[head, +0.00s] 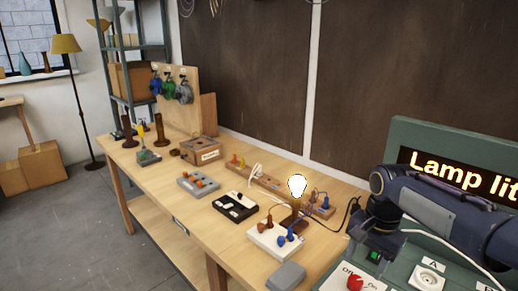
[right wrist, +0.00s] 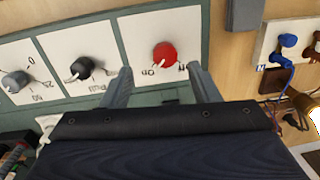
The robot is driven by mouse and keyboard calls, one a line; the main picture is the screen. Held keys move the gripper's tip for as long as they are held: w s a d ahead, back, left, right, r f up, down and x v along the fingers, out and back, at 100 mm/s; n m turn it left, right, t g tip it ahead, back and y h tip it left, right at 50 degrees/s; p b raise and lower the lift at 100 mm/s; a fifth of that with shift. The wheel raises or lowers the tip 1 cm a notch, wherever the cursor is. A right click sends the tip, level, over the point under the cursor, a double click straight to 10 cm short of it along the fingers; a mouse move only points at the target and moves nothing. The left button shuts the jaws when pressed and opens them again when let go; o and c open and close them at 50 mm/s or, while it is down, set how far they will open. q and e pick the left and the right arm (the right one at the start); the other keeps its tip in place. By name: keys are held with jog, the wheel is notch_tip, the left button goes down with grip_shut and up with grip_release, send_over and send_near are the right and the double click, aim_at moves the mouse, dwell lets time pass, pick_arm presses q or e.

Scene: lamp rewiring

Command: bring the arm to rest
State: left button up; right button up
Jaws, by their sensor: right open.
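My right gripper (head: 371,240) hangs over the green panel at the right in the head view. In the right wrist view its two fingers (right wrist: 160,70) are spread apart with nothing between them. A red knob (right wrist: 164,55) on a white plate lies just beyond the fingertips; I cannot tell the exact gap. This red knob also shows in the head view (head: 355,283). The lamp bulb (head: 297,186) glows on its stand on the bench, and the display (head: 460,178) reads "Lamp lit", cut off at the edge. My left gripper is not in view.
The wooden bench (head: 160,190) holds a white terminal block (head: 268,238) with blue plugs, a black box (head: 235,206), a grey block (head: 286,276) and a wooden box (head: 200,150). A black cord runs near my right gripper. Open floor lies left of the bench.

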jog(key=s+a+f+n+t+y, duration=0.1)
jog(key=s+a+n+t, duration=0.1)
jog(key=s, duration=0.8)
jog(key=s+a+f+n+t+y, duration=0.2)
jog(key=s+n, duration=0.4)
jog(key=s, duration=0.3)
jog(key=a+t, duration=0.1)
jog(key=a, duration=0.1)
jog(key=shift+s+a+f, duration=0.15)
jog(key=shift+s+a, duration=0.2)
jog(key=shift+a, duration=0.05)
jog(key=shift+s+a+f+n, duration=0.2)
jog(key=shift+s+f+n, duration=0.1)
jog(key=shift+f+n, duration=0.1)
jog(key=shift+c, duration=0.2)
